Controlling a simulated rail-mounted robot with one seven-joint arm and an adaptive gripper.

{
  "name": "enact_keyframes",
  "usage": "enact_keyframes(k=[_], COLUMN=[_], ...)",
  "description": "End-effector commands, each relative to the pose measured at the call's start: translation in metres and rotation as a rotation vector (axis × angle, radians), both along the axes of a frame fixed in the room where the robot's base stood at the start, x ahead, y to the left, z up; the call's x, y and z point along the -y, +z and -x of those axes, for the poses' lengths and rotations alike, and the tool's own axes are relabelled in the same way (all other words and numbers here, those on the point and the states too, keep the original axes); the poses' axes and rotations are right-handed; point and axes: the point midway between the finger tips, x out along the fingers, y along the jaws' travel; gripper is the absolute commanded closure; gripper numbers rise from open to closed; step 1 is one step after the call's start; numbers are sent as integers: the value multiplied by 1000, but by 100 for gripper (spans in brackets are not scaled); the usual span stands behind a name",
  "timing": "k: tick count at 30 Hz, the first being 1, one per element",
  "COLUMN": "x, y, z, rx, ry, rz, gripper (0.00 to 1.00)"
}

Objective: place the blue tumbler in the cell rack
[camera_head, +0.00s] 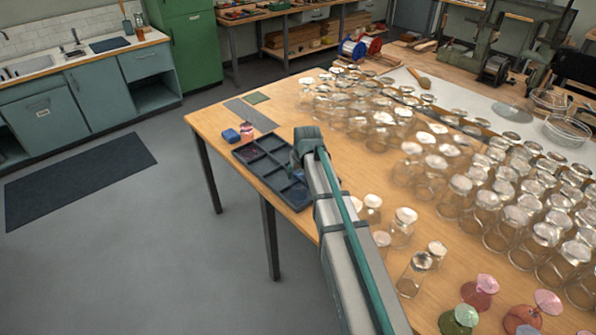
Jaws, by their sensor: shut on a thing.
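The cell rack (246,162) is a dark tray with several square compartments, near the table's left edge. My arm reaches in from the bottom, and its end hangs over the rack's right side. My gripper (296,165) is mostly hidden by my own arm, low at the rack. A small patch of the blue tumbler (298,175) shows just under it, at the rack's right-hand cells. The gripper is shut on it. I cannot tell whether the tumbler touches the cell floor.
A blue block (231,135) and a pink glass (247,131) stand by the rack's far left corner. A grey strip (250,115) lies behind them. Many clear glasses (440,165) crowd the table's right. Coloured glasses (480,291) stand at the bottom right.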

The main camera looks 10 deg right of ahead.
Motion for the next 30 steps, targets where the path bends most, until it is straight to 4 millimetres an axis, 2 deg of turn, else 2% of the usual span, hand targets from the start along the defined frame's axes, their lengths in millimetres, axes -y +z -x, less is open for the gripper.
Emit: enact_keyframes(k=[6, 7, 11, 22, 26, 30], x=[0, 0, 0, 0, 0, 1], y=[-4, -3, -3, 0, 6, 21], z=[0, 0, 0, 0, 3, 10], rx=[0, 0, 0, 0, 2, 3], ry=[0, 0, 0, 0, 0, 0], rz=[0, 0, 0, 0, 0, 0], gripper=[95, 43, 21, 21, 21, 21])
